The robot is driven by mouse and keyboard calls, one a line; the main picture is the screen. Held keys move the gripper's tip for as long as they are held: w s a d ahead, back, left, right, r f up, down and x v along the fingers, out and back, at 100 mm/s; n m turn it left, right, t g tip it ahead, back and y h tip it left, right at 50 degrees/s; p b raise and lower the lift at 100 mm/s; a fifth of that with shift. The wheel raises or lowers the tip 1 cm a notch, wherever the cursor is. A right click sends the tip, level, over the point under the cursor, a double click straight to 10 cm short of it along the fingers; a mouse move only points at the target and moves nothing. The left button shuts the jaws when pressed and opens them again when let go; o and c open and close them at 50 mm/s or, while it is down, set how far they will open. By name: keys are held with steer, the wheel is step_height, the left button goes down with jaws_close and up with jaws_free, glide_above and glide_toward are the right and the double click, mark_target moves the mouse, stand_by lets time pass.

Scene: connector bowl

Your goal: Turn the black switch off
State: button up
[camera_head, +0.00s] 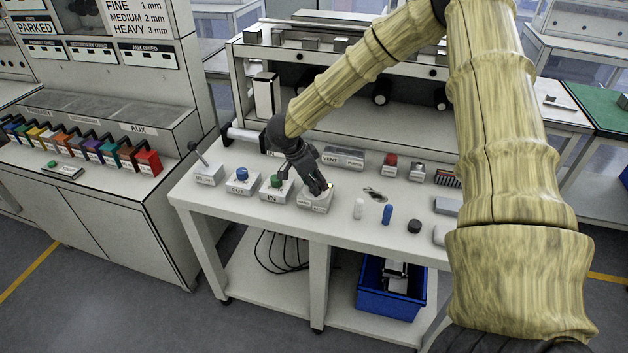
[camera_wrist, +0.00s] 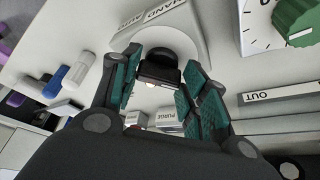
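The black switch (camera_wrist: 160,66) is a dark knob on a pale grey box with a rounded top (camera_wrist: 193,28), seen close in the wrist view. Upside-down labels, one reading HAND, run along the box. In the head view this box (camera_head: 316,204) stands on the white table, and its knob is largely hidden by my gripper (camera_head: 322,189). My gripper points down at the box from above. The knob's exact setting cannot be read.
A box with a green knob (camera_head: 277,181), one with a blue knob (camera_head: 242,174) and a lever box (camera_head: 205,170) stand to the left.

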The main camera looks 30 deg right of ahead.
steer(key=shift+d+r, duration=0.1)
steer(key=shift+r, duration=0.15)
steer(key=shift+c, duration=0.4)
steer(key=shift+w+r+m+p, duration=0.1)
steer(key=shift+m+p, duration=0.2)
steer(key=shift+p, duration=0.1)
steer(key=shift+r+m+g+p, duration=0.15)
steer(key=shift+m+g+p, duration=0.25)
steer(key=shift+m+p, duration=0.5)
steer(key=m+g+p, duration=0.1)
steer(key=m, duration=0.2)
steer(key=shift+w+y+p, duration=0.15)
steer(key=shift+y+p, duration=0.15)
steer(key=shift+d+m+g+y+p, duration=0.1)
steer(key=shift+m+g+y+p, duration=0.35)
steer(key=shift+m, duration=1.25)
steer(key=shift+w, duration=0.1)
steer(key=o, duration=0.9)
steer(key=shift+o, duration=0.6)
steer(key=shift+f, duration=0.2)
